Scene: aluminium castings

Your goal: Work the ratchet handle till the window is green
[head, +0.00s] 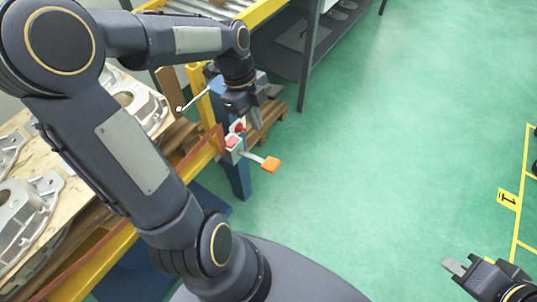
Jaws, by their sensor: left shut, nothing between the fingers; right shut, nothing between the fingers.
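The ratchet handle (271,164) is a grey lever with an orange grip, sticking out to the right from a small pale housing (236,154) on a blue post. A small red patch (232,142) shows on the housing and looks like the window; I see no green on it. A red part (240,126) sits just above it. My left gripper (254,122) is shut and empty, pointing down above the housing, apart from the orange grip. My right gripper (452,266) is shut and empty at the lower right, far from the handle.
Grey aluminium castings (30,210) lie on a wooden board at the left, behind my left arm. A yellow and rust-brown rail (90,262) runs along it. A thin rod with a pale ball end (180,109) stands left of my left gripper. The green floor (400,130) is open at right.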

